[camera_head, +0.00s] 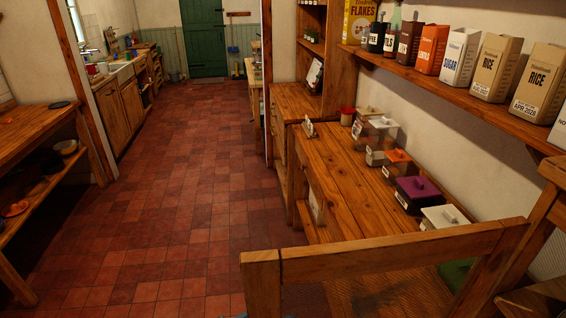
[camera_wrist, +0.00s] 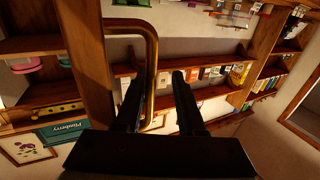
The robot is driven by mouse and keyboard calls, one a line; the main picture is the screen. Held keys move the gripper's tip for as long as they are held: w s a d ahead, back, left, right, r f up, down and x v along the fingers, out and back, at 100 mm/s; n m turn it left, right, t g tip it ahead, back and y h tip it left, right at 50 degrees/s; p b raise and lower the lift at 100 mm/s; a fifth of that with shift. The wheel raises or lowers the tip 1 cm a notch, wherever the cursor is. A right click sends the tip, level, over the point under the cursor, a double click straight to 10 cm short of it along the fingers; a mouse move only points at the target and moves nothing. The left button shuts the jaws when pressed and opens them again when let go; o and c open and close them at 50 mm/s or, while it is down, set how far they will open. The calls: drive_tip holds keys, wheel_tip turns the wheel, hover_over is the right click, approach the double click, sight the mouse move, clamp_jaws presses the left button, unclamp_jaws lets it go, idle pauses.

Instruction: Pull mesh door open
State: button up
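The mesh door's wooden top rail (camera_head: 390,252) and upright stile (camera_head: 262,286) cross the foreground of the head view, with a see-through mesh panel below the rail. In the wrist view, a brass bar handle (camera_wrist: 152,55) is fixed to a wooden upright (camera_wrist: 88,60). My gripper (camera_wrist: 160,76) is open, its two black fingers pointing towards the handle side. The handle's long bar lies between the fingers in the picture, closer to the left finger. I cannot tell whether it touches. The head view does not show my gripper.
A wooden counter (camera_head: 345,185) with lidded containers stands behind the door. A wall shelf (camera_head: 455,93) above it holds several food packages. The red tiled floor (camera_head: 170,210) on the left is clear. A wooden bench (camera_head: 40,130) stands at the far left.

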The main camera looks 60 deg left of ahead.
drive_tip(key=s+b, duration=0.2)
drive_tip(key=s, duration=0.9)
drive_tip(key=shift+a, duration=0.15)
drive_tip(key=shift+s+f, duration=0.1)
